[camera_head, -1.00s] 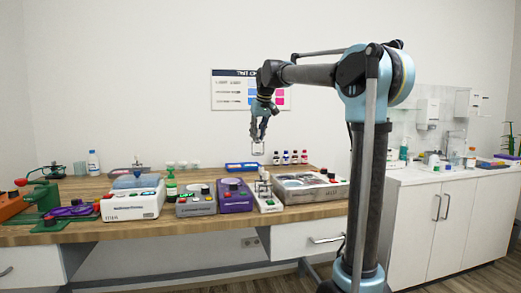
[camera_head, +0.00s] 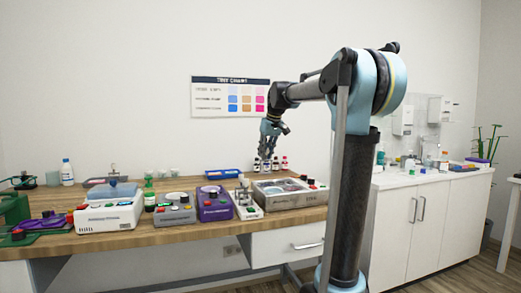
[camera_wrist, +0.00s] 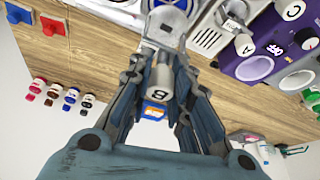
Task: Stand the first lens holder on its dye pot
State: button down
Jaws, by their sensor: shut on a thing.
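My gripper (camera_wrist: 160,66) is shut on a lens holder, whose pale cylindrical knob (camera_wrist: 160,84) carries a dark mark like an 8 or B. The holder's pale frame (camera_wrist: 168,22) reaches beyond the fingers to the top of the wrist view. In the head view my gripper (camera_head: 268,148) points down, in line with the small bottles, and the held holder is hard to make out. A purple unit (camera_head: 214,209) and a grey unit (camera_head: 175,216), each with a round top, stand on the bench. I cannot tell which is the holder's dye pot.
A white stand (camera_head: 248,212) with upright metal parts sits right of the purple unit. Right of it is a grey tray unit (camera_head: 285,203). Small dark bottles (camera_head: 275,164) and a blue tray (camera_head: 221,173) stand behind.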

aim_at(267, 160)
jog(key=shift+f, duration=2.4)
jog(key=shift+s, duration=0.25)
jog(key=shift+f, duration=0.25)
jog(key=c, duration=1.4)
grip_release()
jog(key=o, duration=0.3)
jog(key=shift+s+r, duration=0.1)
